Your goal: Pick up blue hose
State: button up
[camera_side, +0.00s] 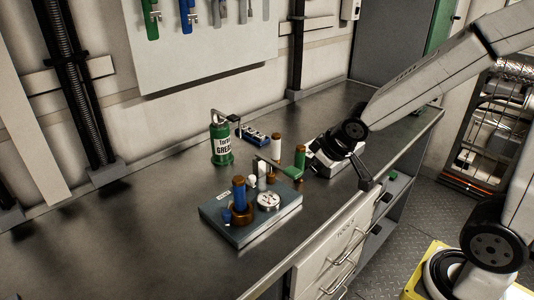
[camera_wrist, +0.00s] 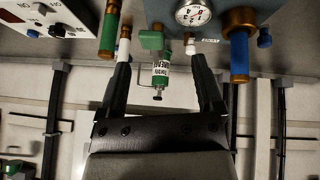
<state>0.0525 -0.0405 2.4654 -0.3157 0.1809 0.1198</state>
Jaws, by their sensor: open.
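The blue hose (camera_side: 239,194) is a short upright blue cylinder with a brown top. It stands in a brown collar on the left part of a grey block (camera_side: 222,211). In the wrist view the blue hose (camera_wrist: 239,54) is at the upper right, outside and to the right of my fingers. My gripper (camera_wrist: 160,62) is open, with nothing held between its two black fingers. In the side view my gripper is right of the block, apart from the blue hose, and its fingertips are hard to make out.
A round gauge (camera_side: 268,200) and a small blue knob (camera_side: 227,217) are beside the hose. A green hose (camera_side: 299,157), a brown-topped white cylinder (camera_side: 276,148), a green grease can (camera_side: 221,144) and a white box (camera_side: 325,160) stand nearby. The bench's left side (camera_side: 110,240) is clear.

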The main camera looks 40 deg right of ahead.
jog(key=w+a+n+t+y, duration=0.2)
jog(key=w+n+t+y, duration=0.15)
jog(key=w, duration=0.35)
jog(key=n+y, duration=0.5)
jog(key=y, duration=0.2)
send_near(240, 195)
jog(key=shift+w+a+f+m+g, duration=0.1)
jog(key=shift+w+f+m+g, duration=0.05)
jog(key=shift+w+f, duration=0.5)
jog(key=shift+w+a+f+m+g, duration=0.1)
jog(key=shift+w+a+f, duration=0.05)
jog(key=shift+w+f, duration=0.5)
jog(key=shift+w+r, duration=0.1)
jog(key=shift+x, duration=1.25)
jog(key=shift+x, duration=2.6)
jog(key=shift+r, duration=0.2)
